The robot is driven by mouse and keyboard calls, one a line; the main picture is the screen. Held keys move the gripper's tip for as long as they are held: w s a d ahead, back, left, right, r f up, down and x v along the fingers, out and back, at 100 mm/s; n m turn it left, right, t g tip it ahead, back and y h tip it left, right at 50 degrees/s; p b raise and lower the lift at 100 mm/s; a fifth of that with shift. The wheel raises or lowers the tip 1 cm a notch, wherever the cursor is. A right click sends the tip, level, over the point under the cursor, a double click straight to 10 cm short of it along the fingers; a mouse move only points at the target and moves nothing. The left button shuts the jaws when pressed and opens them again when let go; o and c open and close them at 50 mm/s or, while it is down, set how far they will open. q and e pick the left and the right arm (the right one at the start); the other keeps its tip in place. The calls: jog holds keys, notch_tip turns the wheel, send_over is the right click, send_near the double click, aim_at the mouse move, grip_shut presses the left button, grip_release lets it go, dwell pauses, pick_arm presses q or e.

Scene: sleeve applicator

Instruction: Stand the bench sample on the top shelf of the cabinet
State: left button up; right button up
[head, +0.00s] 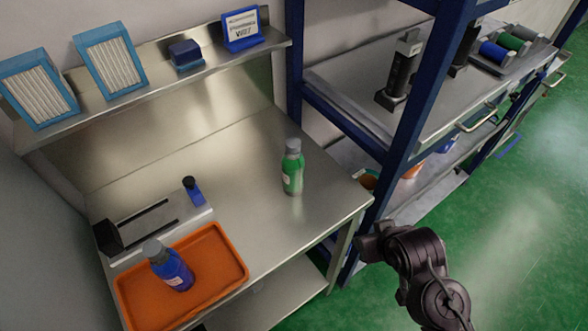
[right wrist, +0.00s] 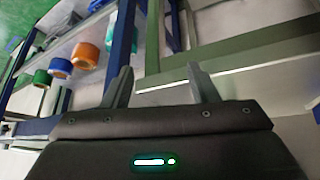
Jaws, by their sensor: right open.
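A green bottle with a grey cap (head: 292,170) stands upright on the steel bench (head: 240,150), near its right side. A blue bottle with a grey cap (head: 170,268) stands in an orange tray (head: 225,262) at the bench's front left. I cannot tell from looks which bottle is the bench sample. A blue-framed shelf unit (head: 424,85) stands right of the bench; no other cabinet is clear. My right gripper (right wrist: 160,85) is open, with nothing between its fingers in the right wrist view. In the head view my right arm is by the bench's front right corner, apart from both bottles. My left gripper is out of view.
A grey device with a blue knob (head: 193,192) sits behind the tray. The raised back shelf (head: 215,68) holds two filter panels, a blue block (head: 186,54) and a sign (head: 242,28). Spools (head: 495,50) lie on the shelf unit. The bench's middle is clear.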

aim_at(298, 150)
jog(key=w+a+r+n+t+y, duration=0.1)
jog(key=w+a+r+t+y, duration=0.1)
jog(key=w+a+r+y, duration=0.1)
jog(key=w+a+r+n+t+y, duration=0.2)
jog(key=w+a+r+t+y, duration=0.1)
jog(key=a+r, duration=0.2)
jog(key=w+a+r+n+t+y, duration=0.1)
jog(key=w+a+r+t+y, duration=0.2)
jog(key=w+a+r, duration=0.1)
jog(key=shift+a+n+y, duration=0.3)
jog(key=shift+n+y, duration=0.1)
jog(key=shift+w+a+r, duration=0.1)
jog(key=shift+w+a, duration=0.1)
jog(key=p+x, duration=0.1)
jog(key=x, duration=0.2)
jog(key=p+x, duration=0.2)
jog(key=x, duration=0.1)
jog(key=shift+w+a+r, duration=0.1)
jog(key=shift+a+r, duration=0.1)
jog(key=shift+a, duration=0.05)
jog(key=shift+w+a+f+p, duration=0.15)
jog(key=shift+w+p, duration=0.1)
jog(key=shift+p, duration=0.05)
jog(key=shift+c, duration=0.4)
grip_shut()
